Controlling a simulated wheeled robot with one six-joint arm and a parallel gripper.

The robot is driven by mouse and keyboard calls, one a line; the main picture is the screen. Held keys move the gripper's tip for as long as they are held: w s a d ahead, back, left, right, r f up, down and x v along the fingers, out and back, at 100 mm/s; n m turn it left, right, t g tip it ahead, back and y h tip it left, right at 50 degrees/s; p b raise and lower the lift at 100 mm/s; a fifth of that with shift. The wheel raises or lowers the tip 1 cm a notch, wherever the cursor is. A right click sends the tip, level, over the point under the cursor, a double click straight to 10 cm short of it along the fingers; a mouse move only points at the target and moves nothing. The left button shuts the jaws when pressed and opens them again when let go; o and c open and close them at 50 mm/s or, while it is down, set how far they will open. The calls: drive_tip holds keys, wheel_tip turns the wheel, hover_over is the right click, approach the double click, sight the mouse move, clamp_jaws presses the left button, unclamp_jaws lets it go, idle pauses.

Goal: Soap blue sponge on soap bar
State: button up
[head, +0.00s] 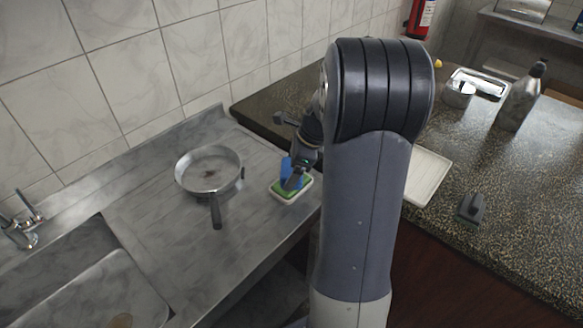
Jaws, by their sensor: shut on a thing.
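A blue sponge (287,170) is held upright in my gripper (298,180), which is shut on it. The sponge is over a small white dish (279,196) on the metal drainboard. A green soap bar (279,187) lies in the dish, partly hidden by the gripper and sponge. The sponge's lower end is at or just above the soap; I cannot tell if they touch. My arm hides the area to the right of the dish.
A frying pan (209,166) sits left of the dish, its handle pointing toward the front. The sink (95,290) and tap (24,228) are at left. The speckled counter (520,215) holds a white tray (429,172), a dark scraper-like object (471,208) and a bottle (518,100).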

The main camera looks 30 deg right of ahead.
drive_tip(key=shift+s+f, duration=0.1)
drive_tip(key=shift+f, duration=0.35)
idle(1.6)
drive_tip(key=shift+r, duration=0.1)
wheel_tip(320, 180, up, 7)
drive_tip(key=p, duration=0.7)
idle(0.7)
